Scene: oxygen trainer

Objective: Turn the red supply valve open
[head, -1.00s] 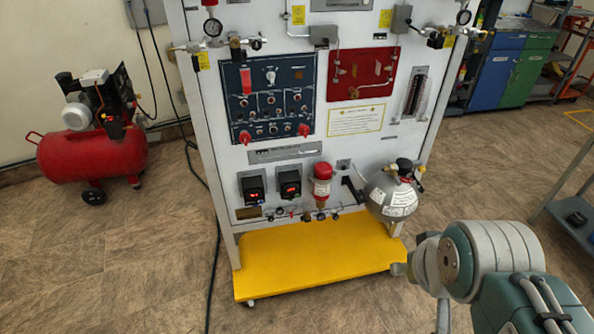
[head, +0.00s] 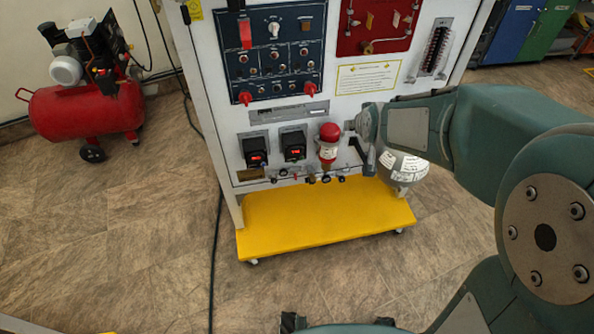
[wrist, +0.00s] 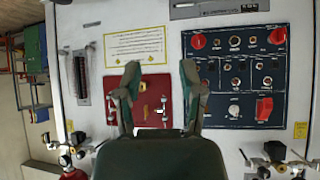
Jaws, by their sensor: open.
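The upright white panel carries a dark blue control board (head: 272,72) with a red knob at its lower left (head: 245,97) and another at its lower right (head: 310,89). The frames do not tell which red part is the supply valve. The wrist view shows the panel upside down, with the knobs (wrist: 198,41) (wrist: 277,36) right of my gripper (wrist: 160,82). My gripper is open and empty, its fingers spread in front of the red board (wrist: 151,100).
A red-topped cylinder (head: 328,143), two black gauge boxes with red displays and a round grey tank (head: 410,170) sit low on the panel, above a yellow base (head: 320,217). My arm partly covers the tank. A red compressor (head: 85,108) stands left on open floor.

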